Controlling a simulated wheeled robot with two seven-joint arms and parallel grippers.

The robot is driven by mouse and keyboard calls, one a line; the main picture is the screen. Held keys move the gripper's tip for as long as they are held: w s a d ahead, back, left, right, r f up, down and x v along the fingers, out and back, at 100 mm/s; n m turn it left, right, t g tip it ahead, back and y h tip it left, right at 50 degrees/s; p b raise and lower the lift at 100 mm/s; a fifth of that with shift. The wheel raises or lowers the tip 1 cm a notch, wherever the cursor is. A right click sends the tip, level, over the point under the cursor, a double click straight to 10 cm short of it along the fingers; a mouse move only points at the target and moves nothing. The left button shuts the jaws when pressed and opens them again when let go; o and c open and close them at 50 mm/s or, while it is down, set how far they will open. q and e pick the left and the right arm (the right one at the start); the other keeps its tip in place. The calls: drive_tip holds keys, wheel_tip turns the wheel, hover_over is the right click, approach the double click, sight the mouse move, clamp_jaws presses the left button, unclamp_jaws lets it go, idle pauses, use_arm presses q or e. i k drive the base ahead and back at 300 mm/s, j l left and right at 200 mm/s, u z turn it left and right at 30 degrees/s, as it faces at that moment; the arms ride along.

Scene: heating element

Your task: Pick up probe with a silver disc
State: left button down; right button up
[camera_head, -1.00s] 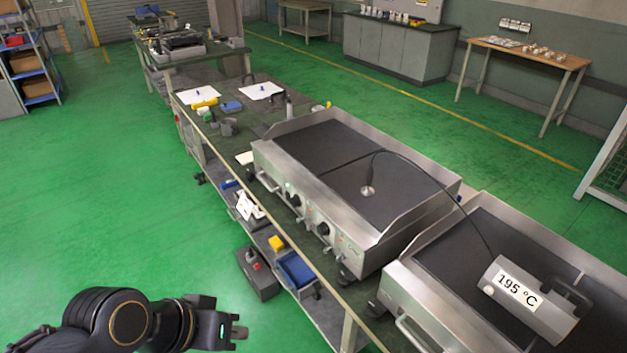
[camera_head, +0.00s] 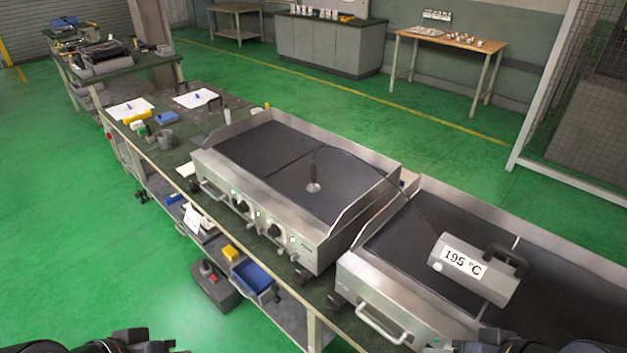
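The probe's silver disc (camera_head: 313,187) rests on the dark plate of the left griddle (camera_head: 262,160). A thin black handle or cable rises from the disc and arcs right to a silver thermometer unit (camera_head: 473,268). The unit reads 195 °C and sits on the right griddle (camera_head: 400,245). Part of my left arm shows at the bottom left edge, and part of my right arm at the bottom right edge. Both are far from the disc. The fingertips of both grippers are cut off or unclear, so I cannot tell whether they are open.
The griddles stand on a long dark workbench (camera_head: 180,150) with a lower shelf holding a blue bin (camera_head: 254,277). A grey toolbox (camera_head: 212,287) is on the green floor beside the bench. Papers and tools lie at the bench's far end. The floor at left is clear.

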sight(312, 188)
drive_tip(key=i+j, duration=0.1)
drive_tip(key=j, duration=0.4)
drive_tip(key=i+j, duration=0.1)
drive_tip(key=j, duration=0.35)
drive_tip(key=i+j, duration=0.1)
drive_tip(key=j, duration=0.4)
drive_tip(key=i+j, duration=0.1)
drive_tip(key=j, duration=0.35)
drive_tip(key=i+j, duration=0.25)
drive_tip(key=i, duration=0.25)
drive_tip(key=i+j+z, duration=0.1)
drive_tip(key=i+j, duration=0.15)
drive_tip(key=i, duration=0.2)
drive_tip(key=i+l, duration=0.15)
drive_tip(key=i, duration=0.15)
drive_tip(key=i+l, duration=0.1)
drive_tip(key=i, duration=0.15)
